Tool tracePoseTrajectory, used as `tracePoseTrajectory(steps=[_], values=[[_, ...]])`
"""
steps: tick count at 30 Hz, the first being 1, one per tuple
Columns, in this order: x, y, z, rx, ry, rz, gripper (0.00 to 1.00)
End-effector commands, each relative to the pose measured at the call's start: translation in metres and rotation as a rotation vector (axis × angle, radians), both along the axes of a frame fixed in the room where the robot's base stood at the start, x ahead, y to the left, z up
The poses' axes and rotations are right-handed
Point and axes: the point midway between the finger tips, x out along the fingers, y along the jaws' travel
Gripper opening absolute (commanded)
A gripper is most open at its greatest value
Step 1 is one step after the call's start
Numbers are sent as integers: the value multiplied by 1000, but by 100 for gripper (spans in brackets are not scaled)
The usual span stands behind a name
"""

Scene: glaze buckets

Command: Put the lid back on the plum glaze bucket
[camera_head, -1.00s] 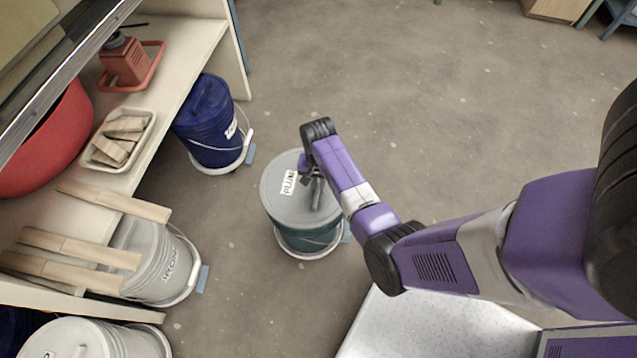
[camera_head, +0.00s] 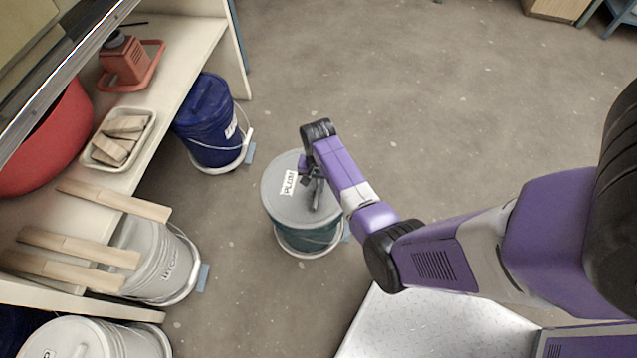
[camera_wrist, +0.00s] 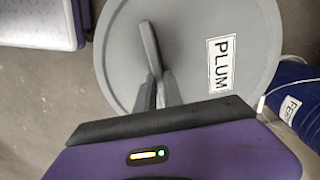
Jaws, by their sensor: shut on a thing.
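A grey round lid (camera_head: 288,207) with a PLUM label lies over the top of a dark green bucket (camera_head: 308,238) on the floor. The lid looks roughly level; whether it is seated all round on the rim I cannot tell. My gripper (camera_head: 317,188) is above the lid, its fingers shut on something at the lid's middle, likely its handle. The wrist view shows the lid (camera_wrist: 195,55) filling the upper middle, with my gripper (camera_wrist: 158,80) closed at its centre. The fingers hide most of what they hold, and the lid hides the bucket there.
A blue bucket (camera_head: 207,140) stands behind left, beside the shelf (camera_head: 190,60). Grey buckets (camera_head: 165,268) stand under the shelf at the left, below jutting wooden slats (camera_head: 110,200). Floor behind the plum bucket is clear.

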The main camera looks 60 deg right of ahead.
Motion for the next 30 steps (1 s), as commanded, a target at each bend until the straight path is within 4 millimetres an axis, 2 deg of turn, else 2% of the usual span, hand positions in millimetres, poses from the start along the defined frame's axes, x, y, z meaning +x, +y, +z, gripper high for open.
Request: tracePoseTrajectory(steps=[14, 15, 18, 24, 25, 28, 30], values=[[0, 0, -2, -1, -1, 0, 0], [0, 0, -2, -1, -1, 0, 19], [0, 0, -2, -1, -1, 0, 37], [0, 0, -2, 0, 0, 0, 37], [0, 0, -2, 0, 0, 0, 39], [0, 0, -2, 0, 0, 0, 58], [0, 0, -2, 0, 0, 0, 59]])
